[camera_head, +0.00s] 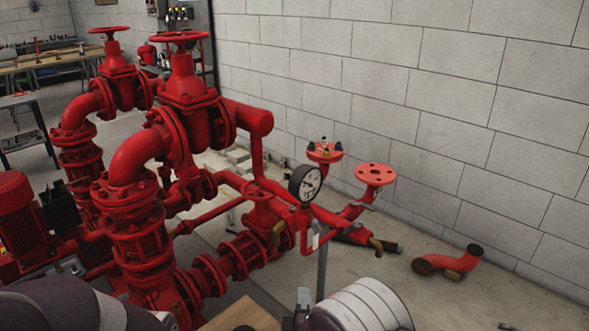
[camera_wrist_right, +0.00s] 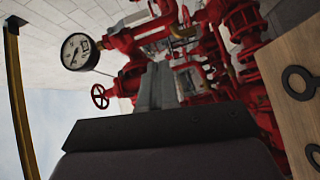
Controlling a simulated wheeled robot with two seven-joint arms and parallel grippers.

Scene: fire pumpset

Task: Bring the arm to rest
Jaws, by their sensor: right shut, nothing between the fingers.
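My right gripper (camera_head: 303,298) shows at the bottom middle of the head view, beside the pale ribbed part of my arm. In the right wrist view its grey fingers (camera_wrist_right: 155,88) are together, with nothing between them, and point toward the red pump pipework. The gripper is apart from the pipes in the head view. My left arm shows only as a dark rounded link at the bottom left of the head view; its gripper is out of frame.
The red pumpset (camera_head: 140,235) with a pressure gauge (camera_head: 305,183) stands ahead. A loose red elbow pipe (camera_head: 450,263) lies on open floor at right. A wooden board (camera_head: 243,316) with dark rings (camera_wrist_right: 298,82) is close to the right gripper. A block wall (camera_head: 430,100) stands behind.

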